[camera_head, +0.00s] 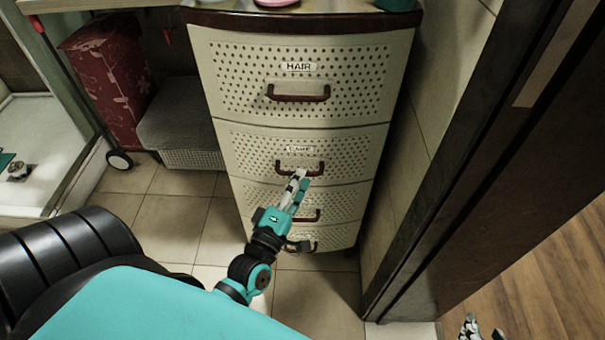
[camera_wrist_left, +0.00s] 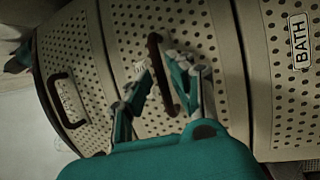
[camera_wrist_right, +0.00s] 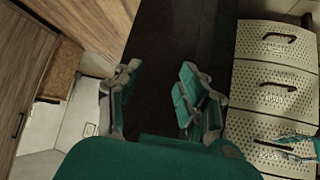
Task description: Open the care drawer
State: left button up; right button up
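The cream perforated cabinet holds several stacked drawers. The care drawer (camera_head: 245,145) is the second from the top and looks shut, with its label (camera_head: 301,150) above a dark red-brown handle (camera_head: 318,168). My left gripper (camera_head: 300,178) is at this handle. In the left wrist view, the handle (camera_wrist_left: 157,62) lies between the fingertips of my left gripper (camera_wrist_left: 160,68), which are partly apart; firm contact cannot be told. My right gripper (camera_head: 470,328) is at the lower right edge, away from the cabinet. The right wrist view shows my right gripper (camera_wrist_right: 160,75) open and empty.
The HAIR drawer (camera_head: 225,85) above is shut; the BATH label (camera_wrist_left: 299,42) marks the drawer below. A dark door frame (camera_head: 440,185) stands close on the right. A red patterned case (camera_head: 108,75) and a grey box (camera_head: 180,125) are left. Tiled floor lies free in front.

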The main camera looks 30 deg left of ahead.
pick_arm(q)
jog(key=shift+x, duration=1.35)
grip_shut()
